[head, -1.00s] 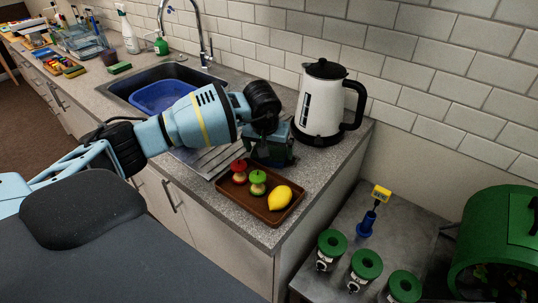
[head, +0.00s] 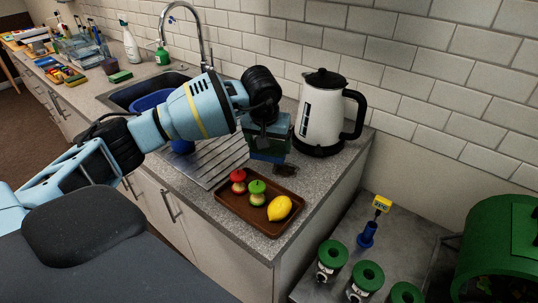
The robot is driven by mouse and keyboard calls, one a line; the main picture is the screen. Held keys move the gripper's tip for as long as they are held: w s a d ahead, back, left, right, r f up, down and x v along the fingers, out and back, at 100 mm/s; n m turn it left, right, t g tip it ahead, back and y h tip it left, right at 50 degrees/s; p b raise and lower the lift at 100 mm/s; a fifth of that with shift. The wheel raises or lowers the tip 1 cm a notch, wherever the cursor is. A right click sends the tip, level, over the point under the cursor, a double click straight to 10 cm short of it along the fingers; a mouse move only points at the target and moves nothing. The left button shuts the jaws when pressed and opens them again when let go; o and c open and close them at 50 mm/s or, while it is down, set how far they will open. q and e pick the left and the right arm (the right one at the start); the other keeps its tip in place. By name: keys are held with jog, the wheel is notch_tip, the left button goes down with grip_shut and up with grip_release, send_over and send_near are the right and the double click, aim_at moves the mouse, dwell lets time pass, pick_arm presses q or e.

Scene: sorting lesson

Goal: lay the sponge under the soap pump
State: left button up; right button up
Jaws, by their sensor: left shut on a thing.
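A green sponge (head: 120,76) lies flat on the counter left of the sink. A green soap pump (head: 162,54) stands upright behind the sink, right of the sponge and apart from it. My left gripper (head: 268,148) is over the right end of the counter, between the steel drainer and the kettle, far from both. It points down and is shut on a dark blue-green thing (head: 266,157). The gripper hides much of that thing, and I cannot tell what it is. My right gripper is not in view.
A white kettle (head: 322,112) stands close right of my left gripper. A brown tray (head: 229,207) with two apple cores and a lemon lies in front. The sink (head: 122,101) holds a blue basin (head: 150,102). A tall tap (head: 203,35) rises behind. A white spray bottle (head: 130,42) stands left of the pump.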

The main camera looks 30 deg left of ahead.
aim_at(270, 148)
pick_arm(q)
notch_tip(270, 148, up, 4)
jog(key=shift+f, duration=0.1)
jog(key=shift+r, duration=0.45)
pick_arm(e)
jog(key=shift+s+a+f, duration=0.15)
pick_arm(q)
jog(key=shift+s+d+f, duration=0.1)
jog(key=shift+s+d, duration=0.1)
jog(key=shift+d, duration=0.1)
jog(key=s+d+f+m+h+p, duration=0.1)
jog(key=s+d+m, duration=0.2)
jog(key=s+d, duration=0.9)
jog(key=s, duration=0.2)
jog(key=shift+s+d+f+m, duration=0.15)
jog(key=shift+s+d+m, duration=0.1)
jog(key=shift+s+m, duration=0.05)
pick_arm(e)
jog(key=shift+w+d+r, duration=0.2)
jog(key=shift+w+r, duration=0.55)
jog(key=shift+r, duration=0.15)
